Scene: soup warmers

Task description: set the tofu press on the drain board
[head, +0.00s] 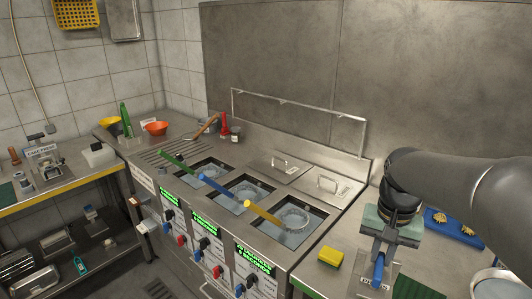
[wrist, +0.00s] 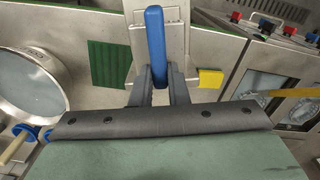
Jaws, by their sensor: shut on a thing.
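My gripper (head: 378,252) is at the right of the head view, pointing down over the steel counter. Its two dark fingers, seen in the wrist view (wrist: 158,88), are shut on the upright blue handle (wrist: 155,40) of a flat metal piece (wrist: 172,42), which I take to be the tofu press; it also shows in the head view (head: 374,284). A green ribbed mat (wrist: 108,65), perhaps the drain board, lies beside it on the counter and shows partly in the head view (head: 415,289). I cannot tell whether the metal piece touches the counter.
A yellow sponge (head: 331,257) lies close to the held piece. A round metal pan (wrist: 30,82) stands on the other side of the green mat. A blue tray (head: 452,228) with yellow pieces lies behind. Soup wells with long handles (head: 245,195) are left of the counter.

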